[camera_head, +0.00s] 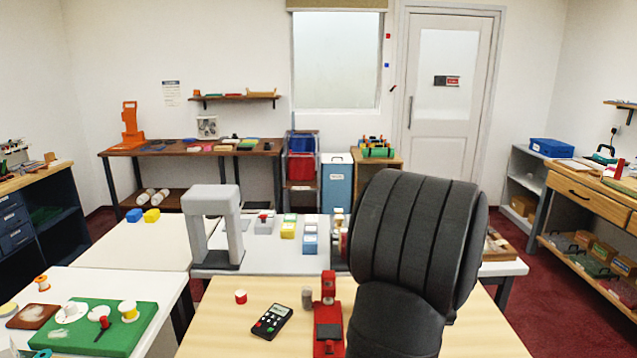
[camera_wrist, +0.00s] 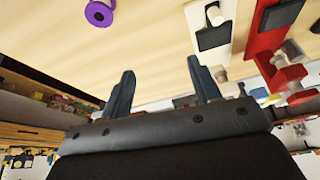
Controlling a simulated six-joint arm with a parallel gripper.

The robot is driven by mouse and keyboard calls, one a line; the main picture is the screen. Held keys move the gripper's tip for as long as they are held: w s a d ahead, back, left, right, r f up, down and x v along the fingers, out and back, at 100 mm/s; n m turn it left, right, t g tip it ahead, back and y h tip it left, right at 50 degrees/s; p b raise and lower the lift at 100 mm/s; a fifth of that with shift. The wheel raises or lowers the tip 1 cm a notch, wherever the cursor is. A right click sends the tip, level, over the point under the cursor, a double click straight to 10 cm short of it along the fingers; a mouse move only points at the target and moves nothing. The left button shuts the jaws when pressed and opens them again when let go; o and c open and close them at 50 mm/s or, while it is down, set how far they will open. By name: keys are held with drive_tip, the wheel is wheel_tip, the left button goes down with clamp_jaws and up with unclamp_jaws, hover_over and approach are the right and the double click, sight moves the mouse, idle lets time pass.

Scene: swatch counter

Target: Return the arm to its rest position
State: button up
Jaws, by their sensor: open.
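My gripper (camera_wrist: 162,88) shows in the wrist view with its two dark fingers apart and nothing between them. It is over or near a pale wooden table top (camera_wrist: 150,40), which appears upside down or tilted there. My black arm link fills the right middle of the head view, bent over the light wooden table (camera_head: 215,335). The gripper itself does not show in the head view, and the arm hides part of the table behind it.
In the wrist view a purple ring (camera_wrist: 99,12), a white fixture (camera_wrist: 213,32) and a red fixture (camera_wrist: 262,35) lie close by. In the head view a red stand (camera_head: 328,300), a black keypad device (camera_head: 271,322) and a grey arch (camera_head: 212,205) stand left of my arm.

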drive_tip(key=w+a+n, duration=0.2)
drive_tip(key=w+a, duration=0.2)
drive_tip(key=a, duration=0.4)
drive_tip(key=w+a+r+n+y, duration=0.1)
drive_tip(key=w+a+n, duration=0.1)
drive_tip(key=w+a, duration=0.3)
drive_tip(key=a, duration=0.3)
drive_tip(key=shift+y, duration=0.3)
drive_tip(key=shift+o, duration=0.4)
drive_tip(key=shift+a, duration=0.1)
